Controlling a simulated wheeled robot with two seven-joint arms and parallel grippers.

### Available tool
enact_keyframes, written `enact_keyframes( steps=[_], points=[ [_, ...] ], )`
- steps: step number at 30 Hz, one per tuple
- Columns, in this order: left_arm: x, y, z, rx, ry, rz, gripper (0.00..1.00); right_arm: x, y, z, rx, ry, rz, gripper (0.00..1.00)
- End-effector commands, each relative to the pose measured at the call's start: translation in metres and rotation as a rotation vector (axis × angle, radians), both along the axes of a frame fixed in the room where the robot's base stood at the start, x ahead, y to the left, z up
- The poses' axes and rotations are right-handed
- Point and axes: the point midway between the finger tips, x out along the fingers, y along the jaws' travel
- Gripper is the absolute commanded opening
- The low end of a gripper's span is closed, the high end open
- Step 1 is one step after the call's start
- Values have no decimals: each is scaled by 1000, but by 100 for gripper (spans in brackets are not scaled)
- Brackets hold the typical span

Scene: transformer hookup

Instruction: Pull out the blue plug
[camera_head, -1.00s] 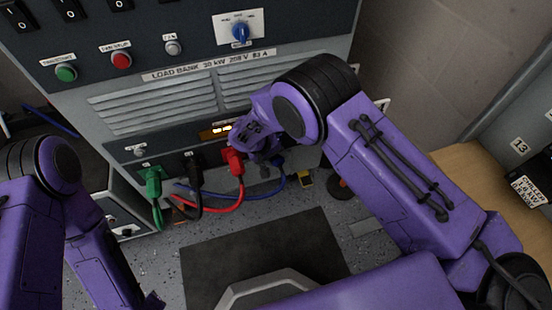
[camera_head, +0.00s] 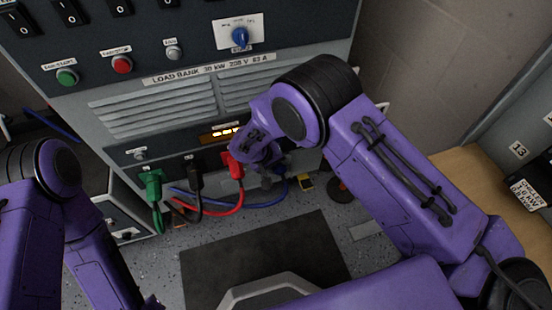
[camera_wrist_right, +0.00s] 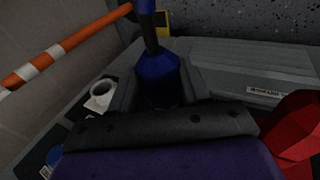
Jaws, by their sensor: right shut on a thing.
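My right gripper (camera_head: 268,166) is low at the front of the load bank, just right of the red plug (camera_head: 235,166). In the right wrist view its fingers (camera_wrist_right: 160,90) are shut on the blue plug (camera_wrist_right: 158,76), whose dark cable end points up in that picture. In the head view the gripper hides the blue plug; only its blue cable (camera_head: 270,202) shows below. I cannot tell whether the plug still sits in its socket. My left arm shows at the lower left of the head view, with its gripper not clearly in view.
A green plug (camera_head: 153,186) and a black plug (camera_head: 194,178) sit left of the red one, which is close beside my right gripper. A dark mat (camera_head: 262,258) lies on the floor. The right wrist view shows a white cup (camera_wrist_right: 100,95) and an orange-and-white striped bar (camera_wrist_right: 65,45).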

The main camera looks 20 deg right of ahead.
Motion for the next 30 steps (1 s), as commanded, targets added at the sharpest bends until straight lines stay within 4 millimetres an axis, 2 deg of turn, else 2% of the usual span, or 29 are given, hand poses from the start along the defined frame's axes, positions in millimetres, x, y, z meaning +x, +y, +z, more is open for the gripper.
enact_keyframes(
  steps=[15, 26, 30],
  points=[
    [0, 0, 3, 0, 0, 0, 0, -15, 0, 1, 1, 0, 0, 8],
    [0, 0, 3, 0, 0, 0, 0, -16, 0, 0, 1, -1, 1, 8],
    [0, 0, 4, 0, 0, 0, 0, -26, -1, 1, 0, 0, 0, 8]
  ],
)
